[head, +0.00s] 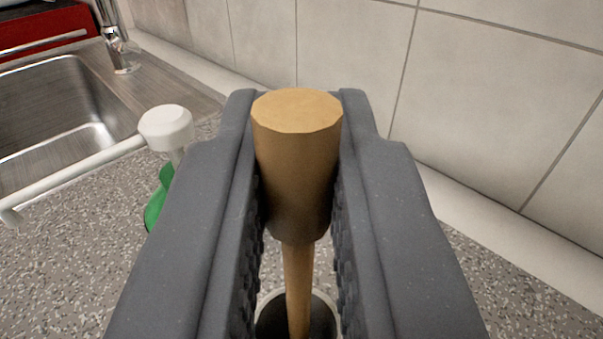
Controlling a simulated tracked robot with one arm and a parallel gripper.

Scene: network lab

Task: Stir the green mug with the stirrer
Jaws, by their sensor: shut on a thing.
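My gripper (297,160) is shut on the stirrer (296,130), a wooden tool with a thick round handle and a thinner shaft. The handle sits between the two grey fingers, and the shaft runs down below them. A round vessel with a pale rim and dark inside, likely the mug (268,318), shows at the bottom edge between the fingers. The shaft overlaps its opening; I cannot tell how deep the tip is, as the lower end is cut off. The vessel's outer side and colour are hidden.
A green bottle (155,208) with a white pump top (166,127) stands left of my gripper, partly hidden by it. A metal sink (60,110) with a tap (120,50) lies at the far left. A tiled wall (500,90) rises behind the speckled counter (60,270).

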